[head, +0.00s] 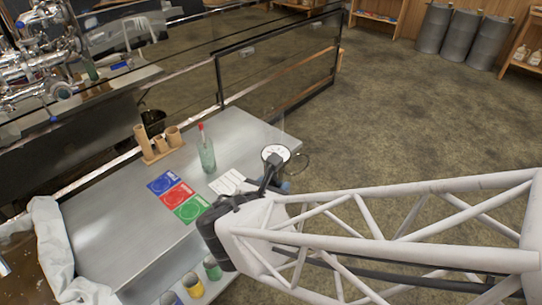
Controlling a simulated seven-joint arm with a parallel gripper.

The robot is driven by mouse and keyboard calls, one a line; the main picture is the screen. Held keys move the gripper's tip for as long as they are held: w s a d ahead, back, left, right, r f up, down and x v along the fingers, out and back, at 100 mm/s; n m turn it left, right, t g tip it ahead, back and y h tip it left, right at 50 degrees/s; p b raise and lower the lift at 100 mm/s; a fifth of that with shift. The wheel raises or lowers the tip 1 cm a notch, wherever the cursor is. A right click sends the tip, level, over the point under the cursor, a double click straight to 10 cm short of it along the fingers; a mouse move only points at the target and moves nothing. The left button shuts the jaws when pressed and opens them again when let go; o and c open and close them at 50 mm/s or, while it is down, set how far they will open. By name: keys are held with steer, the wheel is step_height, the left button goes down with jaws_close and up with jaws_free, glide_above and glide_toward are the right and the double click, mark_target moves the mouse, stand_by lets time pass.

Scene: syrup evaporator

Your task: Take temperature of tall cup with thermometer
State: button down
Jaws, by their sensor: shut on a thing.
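A thermometer with a round white dial (276,153) is at my gripper (271,172), over the right edge of the metal table. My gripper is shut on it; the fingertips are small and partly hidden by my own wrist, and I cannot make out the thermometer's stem. Wooden cups of different heights stand on a wooden holder at the table's back left. The leftmost, the tall cup (142,140), looks tallest and upright. The thermometer is apart from it, well to its right.
A glass bottle (207,155) with a red top stands between cups and gripper. Blue (162,183), red (176,195) and green (191,208) cards and a white card (229,182) lie on the metal table (125,215). Small coloured containers (193,286) are at front. A black-framed barrier (275,65) stands behind.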

steer(key=shift+w, duration=0.2)
stand_by(0.7)
steer(key=shift+w+a+r, duration=0.1)
steer(key=shift+w+a, duration=0.15)
steer(key=shift+w, duration=0.3)
steer(key=w+d+f+n+y, duration=0.1)
steer(key=w+f, duration=0.1)
steer(key=w, duration=1.3)
steer(key=w+f, duration=0.2)
steer(key=w, duration=1.4)
steer(key=w+d+f+n+t+y, duration=0.1)
steer(key=w+d+f, duration=1.5)
steer(key=w+d, duration=0.3)
steer(key=shift+d+f, duration=0.4)
steer(key=shift+d, duration=0.75)
steer(key=shift+r, duration=0.1)
